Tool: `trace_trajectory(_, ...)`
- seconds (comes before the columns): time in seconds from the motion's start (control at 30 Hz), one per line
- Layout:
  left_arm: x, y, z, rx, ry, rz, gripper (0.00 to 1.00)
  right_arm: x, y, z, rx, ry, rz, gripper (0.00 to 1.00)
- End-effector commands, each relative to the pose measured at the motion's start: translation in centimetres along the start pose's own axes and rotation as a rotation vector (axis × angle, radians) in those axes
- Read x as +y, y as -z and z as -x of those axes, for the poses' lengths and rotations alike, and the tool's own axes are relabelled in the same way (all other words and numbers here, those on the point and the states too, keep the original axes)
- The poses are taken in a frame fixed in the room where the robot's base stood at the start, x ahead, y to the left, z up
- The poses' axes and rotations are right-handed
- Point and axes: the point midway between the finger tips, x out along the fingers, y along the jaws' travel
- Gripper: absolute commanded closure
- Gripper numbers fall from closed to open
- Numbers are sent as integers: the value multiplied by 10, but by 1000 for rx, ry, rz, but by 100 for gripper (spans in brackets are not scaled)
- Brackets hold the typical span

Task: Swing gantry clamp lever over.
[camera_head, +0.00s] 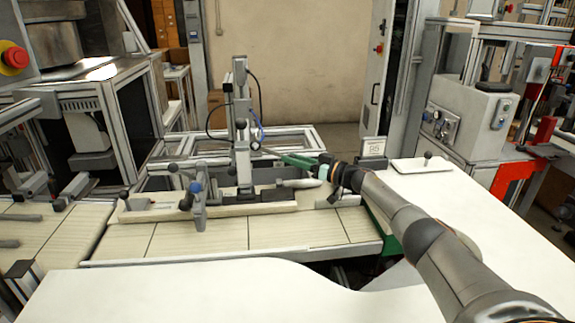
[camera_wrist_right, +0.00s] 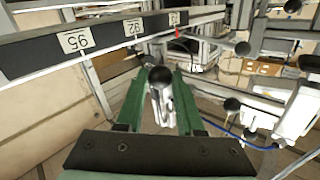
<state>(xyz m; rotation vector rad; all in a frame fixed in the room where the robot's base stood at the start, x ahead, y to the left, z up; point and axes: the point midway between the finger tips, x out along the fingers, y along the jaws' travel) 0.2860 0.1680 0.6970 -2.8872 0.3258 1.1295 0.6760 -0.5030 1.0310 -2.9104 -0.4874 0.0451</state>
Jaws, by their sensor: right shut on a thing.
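The gantry (camera_head: 241,120) is a grey upright post with cables, standing on a long pale base at the middle of the bench. My right arm reaches in from the lower right. Its gripper (camera_head: 290,158) has green fingers that point left at the gantry post. In the right wrist view, the green fingers (camera_wrist_right: 160,95) are shut on the clamp lever (camera_wrist_right: 164,107), a silver handle with a black ball knob (camera_wrist_right: 160,76). The fingers lie on both sides of it. In the head view the fingers largely hide the lever. My left gripper is not in view.
A dark scale bar with number labels (camera_wrist_right: 100,42) runs close above the fingers in the right wrist view. A white tray (camera_head: 420,165) lies at the right. The white front worktop (camera_head: 200,290) is clear.

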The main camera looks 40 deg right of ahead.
Motion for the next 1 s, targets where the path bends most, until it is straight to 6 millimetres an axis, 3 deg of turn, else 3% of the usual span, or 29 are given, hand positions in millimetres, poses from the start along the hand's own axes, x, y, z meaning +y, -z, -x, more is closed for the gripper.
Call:
trace_trajectory(0.43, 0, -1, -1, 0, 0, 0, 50, 4, 2, 2, 1, -9, 0, 100)
trace_trajectory(0.47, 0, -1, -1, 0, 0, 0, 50, 4, 2, 2, 1, -9, 0, 63)
trace_trajectory(0.5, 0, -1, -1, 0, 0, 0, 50, 4, 2, 2, 1, -9, 0, 58)
trace_trajectory(0.73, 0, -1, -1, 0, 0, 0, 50, 3, 1, 2, 0, -5, 0, 34)
trace_trajectory(1.0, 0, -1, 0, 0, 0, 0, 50, 3, 0, 2, -1, -4, 0, 34)
